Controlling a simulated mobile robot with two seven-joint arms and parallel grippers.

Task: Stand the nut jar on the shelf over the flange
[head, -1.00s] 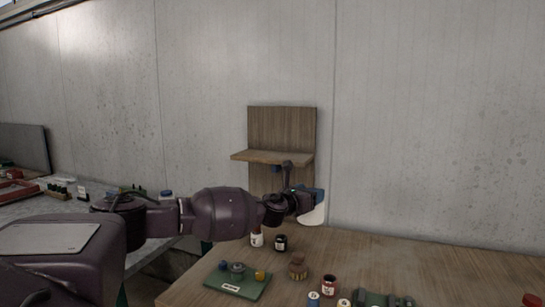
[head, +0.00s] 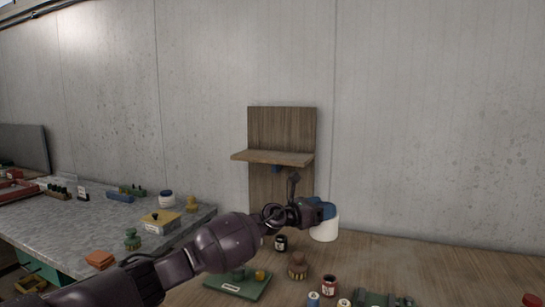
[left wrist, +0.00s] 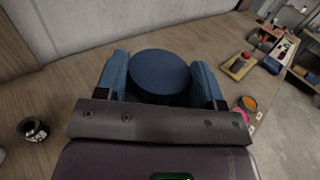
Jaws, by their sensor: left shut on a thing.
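My left gripper (head: 322,210) is shut on a white jar (head: 323,230) with a blue lid. In the left wrist view the lid (left wrist: 160,72) sits between the two blue fingers. The jar looks about upright, at the back of the wooden table; I cannot tell whether it touches the tabletop. The wooden shelf (head: 272,157) is on a backboard against the wall, above and to the left of the jar. Its top looks empty. A small blue thing (head: 276,169) shows under the shelf. I cannot make out a flange. My right gripper is not in view.
The table's right part is mostly clear.

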